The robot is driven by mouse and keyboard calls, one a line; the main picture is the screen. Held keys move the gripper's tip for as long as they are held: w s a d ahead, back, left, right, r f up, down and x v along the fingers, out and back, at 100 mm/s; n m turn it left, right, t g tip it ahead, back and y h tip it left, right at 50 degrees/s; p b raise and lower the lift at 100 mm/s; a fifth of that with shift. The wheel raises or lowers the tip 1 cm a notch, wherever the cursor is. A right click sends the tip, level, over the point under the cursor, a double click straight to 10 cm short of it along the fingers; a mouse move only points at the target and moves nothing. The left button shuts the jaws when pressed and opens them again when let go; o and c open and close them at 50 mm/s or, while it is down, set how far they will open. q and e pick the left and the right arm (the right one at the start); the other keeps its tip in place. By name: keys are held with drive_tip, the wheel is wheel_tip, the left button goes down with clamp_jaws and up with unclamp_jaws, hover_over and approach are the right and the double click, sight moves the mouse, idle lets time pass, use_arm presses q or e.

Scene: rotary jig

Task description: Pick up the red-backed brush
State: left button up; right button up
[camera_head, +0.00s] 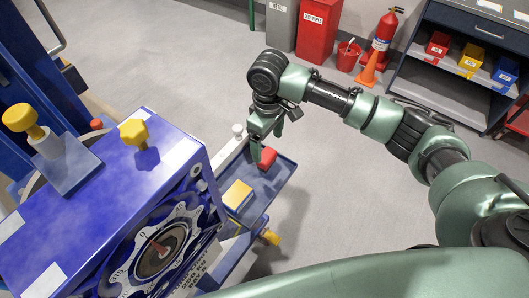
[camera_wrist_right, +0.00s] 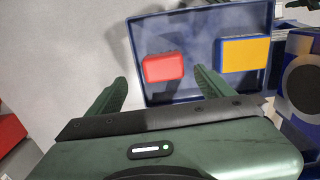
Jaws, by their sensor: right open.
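The red-backed brush (camera_head: 267,159) lies in a shallow blue tray (camera_head: 285,167) beside the jig. In the right wrist view the brush (camera_wrist_right: 163,68) shows its red top, just beyond and between the two fingertips. My right gripper (camera_head: 267,142) is open and empty, its fingers pointing down over the tray's far end near the brush. It also shows in the right wrist view (camera_wrist_right: 163,84), a finger on each side. Whether a finger touches the brush cannot be told. My left gripper is not in view.
A yellow-topped block with a blue side (camera_head: 238,195) lies in the same tray; it also shows in the right wrist view (camera_wrist_right: 244,53). The blue rotary jig (camera_head: 100,215) stands to the left.

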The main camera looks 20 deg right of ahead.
sight(267, 154)
drive_tip(key=shift+s+a+f+p, duration=0.1)
drive_tip(key=shift+s+f+p, duration=0.1)
drive_tip(key=shift+f, duration=0.3)
drive_tip(key=shift+s+f+p, duration=0.15)
drive_tip(key=shift+s+f, duration=0.05)
drive_tip(key=shift+f, duration=0.3)
drive_tip(key=shift+a+f, duration=0.1)
drive_tip(key=shift+f, duration=0.65)
wheel_tip(267, 154, down, 2)
drive_tip(key=shift+w+f, duration=0.15)
drive_tip(key=c, duration=1.4)
drive_tip(key=shift+c, duration=0.4)
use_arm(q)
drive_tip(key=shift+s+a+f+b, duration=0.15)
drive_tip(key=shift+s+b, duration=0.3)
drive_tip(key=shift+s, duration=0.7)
use_arm(e)
wheel_tip(267, 154, up, 20)
